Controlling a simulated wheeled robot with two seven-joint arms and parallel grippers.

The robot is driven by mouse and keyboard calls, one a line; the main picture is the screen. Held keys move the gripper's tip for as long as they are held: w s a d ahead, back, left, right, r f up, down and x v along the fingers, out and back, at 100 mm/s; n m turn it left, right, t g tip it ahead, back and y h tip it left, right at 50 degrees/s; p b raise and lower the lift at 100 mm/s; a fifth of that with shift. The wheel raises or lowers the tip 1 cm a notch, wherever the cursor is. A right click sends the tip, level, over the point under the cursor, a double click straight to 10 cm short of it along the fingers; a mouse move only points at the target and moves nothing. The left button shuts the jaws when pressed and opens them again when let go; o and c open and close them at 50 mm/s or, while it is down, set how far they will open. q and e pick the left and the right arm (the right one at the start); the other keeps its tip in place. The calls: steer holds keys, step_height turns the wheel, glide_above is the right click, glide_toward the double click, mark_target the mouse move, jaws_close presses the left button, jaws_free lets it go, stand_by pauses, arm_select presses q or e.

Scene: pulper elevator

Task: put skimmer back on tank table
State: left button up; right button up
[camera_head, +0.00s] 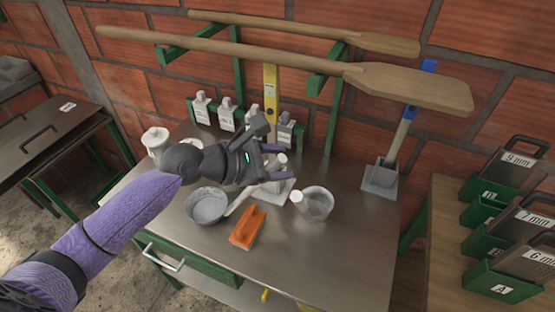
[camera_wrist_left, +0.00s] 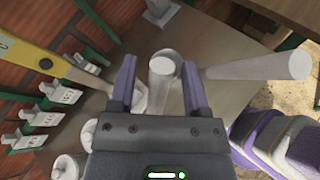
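A shallow grey round pan (camera_head: 207,206), which may be the skimmer, lies on the metal table (camera_head: 330,262); a pale handle (camera_head: 241,198) runs beside it toward my gripper. My left gripper (camera_head: 284,163) is over the middle of the table. In the left wrist view its purple fingers (camera_wrist_left: 158,88) are spread around a pale upright cylinder (camera_wrist_left: 163,78), with gaps showing at both sides. A long pale rod (camera_wrist_left: 258,68) stands out to the right there. I cannot tell which object the cylinder belongs to. My right gripper is out of view.
A clear jug (camera_head: 316,204) and an orange tool (camera_head: 247,228) lie close by. Wooden paddles (camera_head: 410,84) hang above. A scoop (camera_head: 380,180) stands at right. The table's front right is clear.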

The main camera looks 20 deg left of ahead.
arm_select(q)
steer(key=shift+r, duration=0.1)
steer(key=p+v, duration=0.2)
steer(key=v, duration=1)
steer(key=a+f+m+y, duration=0.1)
steer(key=a+f+y, duration=0.65)
steer(key=f, duration=0.75)
steer(key=s+a+f+m+g+y, duration=0.1)
steer(key=s+a+f+m, duration=0.15)
steer(key=f, duration=0.35)
steer(key=s+a+f+m+g, duration=0.1)
steer(key=s+f+m, duration=0.15)
steer(key=f, duration=0.25)
steer(key=s+d+f+m+g+y, duration=0.2)
steer(key=s+d+f+m+g, duration=0.3)
steer(key=s+f+m, duration=0.65)
steer(key=s+d+f+m+g, duration=0.1)
steer(key=s+d+f+m, duration=0.2)
steer(key=s+d+m, duration=0.1)
steer(key=s+d+f+m+g+h, duration=0.1)
steer(key=s+d+f+m, duration=0.3)
steer(key=s, duration=0.5)
steer(key=d, duration=0.2)
steer(key=shift+d+f, duration=0.15)
steer(key=shift+d, duration=0.25)
